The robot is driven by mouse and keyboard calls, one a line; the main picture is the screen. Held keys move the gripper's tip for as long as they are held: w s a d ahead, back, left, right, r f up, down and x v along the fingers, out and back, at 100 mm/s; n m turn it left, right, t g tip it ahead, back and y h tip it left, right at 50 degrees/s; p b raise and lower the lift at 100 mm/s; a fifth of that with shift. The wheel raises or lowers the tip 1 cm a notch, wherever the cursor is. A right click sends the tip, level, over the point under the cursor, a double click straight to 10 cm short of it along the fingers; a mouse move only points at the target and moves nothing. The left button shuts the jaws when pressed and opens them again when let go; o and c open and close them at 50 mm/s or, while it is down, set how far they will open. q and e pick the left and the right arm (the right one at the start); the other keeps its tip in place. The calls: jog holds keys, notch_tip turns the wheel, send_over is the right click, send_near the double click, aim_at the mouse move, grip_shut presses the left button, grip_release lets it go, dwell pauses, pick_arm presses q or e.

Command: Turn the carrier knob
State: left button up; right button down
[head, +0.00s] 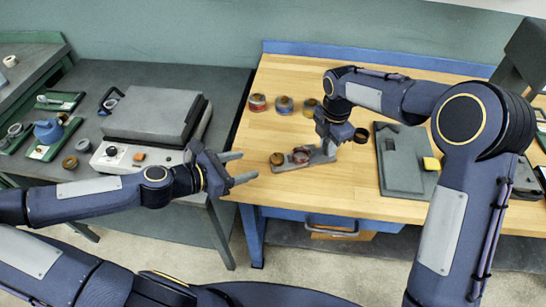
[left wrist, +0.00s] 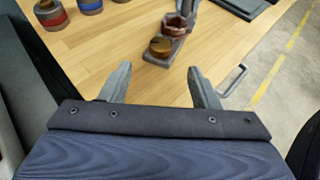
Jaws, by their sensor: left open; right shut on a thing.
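The carrier (head: 315,160) is a small grey bar lying on the wooden bench. A round brass knob (head: 277,158) stands at its left end, with a reddish ring-like piece (head: 301,155) beside it. In the left wrist view the brass knob (left wrist: 161,47) and the reddish piece (left wrist: 176,24) show beyond the fingertips. My left gripper (head: 240,168) is open and empty, left of the knob and apart from it; its fingers also show in the left wrist view (left wrist: 160,82). My right gripper (head: 328,146) is shut on the carrier's right end, its fingertips partly hidden.
Several coloured ring stacks (head: 284,105) stand at the back of the bench. A dark ring (head: 361,135) lies right of my right gripper, near a grey plate with a yellow block (head: 431,163). A grey machine (head: 155,115) stands on the dark table at left. The bench front is clear.

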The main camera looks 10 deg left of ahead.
aim_at(277, 157)
pick_arm(q)
jog(key=x, duration=1)
jog(key=shift+w+d+f, duration=0.15)
jog(key=shift+d, duration=0.1)
jog(key=c, duration=1)
